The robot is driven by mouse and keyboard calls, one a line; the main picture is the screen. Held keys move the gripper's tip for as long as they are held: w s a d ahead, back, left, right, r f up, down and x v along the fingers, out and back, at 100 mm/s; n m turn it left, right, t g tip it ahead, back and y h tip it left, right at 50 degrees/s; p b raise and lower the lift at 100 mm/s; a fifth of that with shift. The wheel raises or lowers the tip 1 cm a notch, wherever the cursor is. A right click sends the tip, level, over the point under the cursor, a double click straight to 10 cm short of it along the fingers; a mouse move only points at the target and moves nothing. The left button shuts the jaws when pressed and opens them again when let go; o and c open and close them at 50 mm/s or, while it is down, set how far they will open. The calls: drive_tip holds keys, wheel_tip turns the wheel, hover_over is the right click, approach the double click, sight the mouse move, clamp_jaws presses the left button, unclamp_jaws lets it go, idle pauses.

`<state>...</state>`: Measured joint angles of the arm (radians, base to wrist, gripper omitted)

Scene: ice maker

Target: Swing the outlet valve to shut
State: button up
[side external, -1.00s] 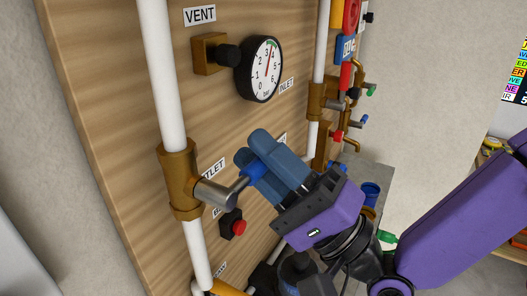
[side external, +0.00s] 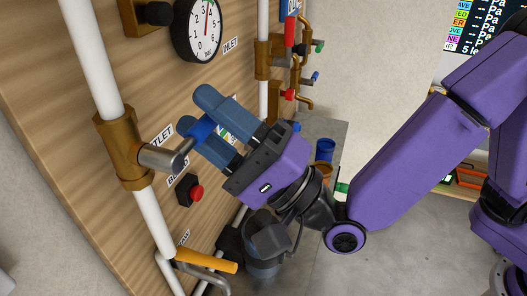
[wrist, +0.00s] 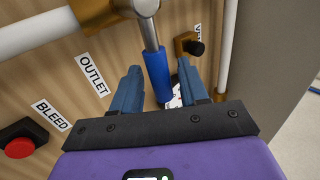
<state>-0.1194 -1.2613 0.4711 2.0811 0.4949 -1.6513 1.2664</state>
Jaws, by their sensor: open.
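The outlet valve has a brass body (side external: 120,150) on a white vertical pipe, a silver stem (side external: 160,158) and a lever with a blue grip (side external: 200,132). The lever slants up to the right from the stem in the side view. My gripper (side external: 193,112) is open, with its two blue-grey fingers on either side of the blue grip. In the wrist view the blue grip (wrist: 157,75) lies between the fingers of my gripper (wrist: 159,68), with a visible gap on its right. The OUTLET label (wrist: 92,75) is left of the fingers.
A red BLEED button (side external: 196,193) is below the valve on the wooden board. A pressure gauge (side external: 203,28) is above. An orange-handled lever (side external: 207,262) is at the bottom. The inlet piping (side external: 268,60) with a red handle is to the right.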

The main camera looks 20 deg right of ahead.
drive_tip(key=v, duration=1.7)
drive_tip(key=shift+d, duration=0.2)
drive_tip(key=shift+s+f, duration=0.1)
drive_tip(key=shift+f, duration=0.05)
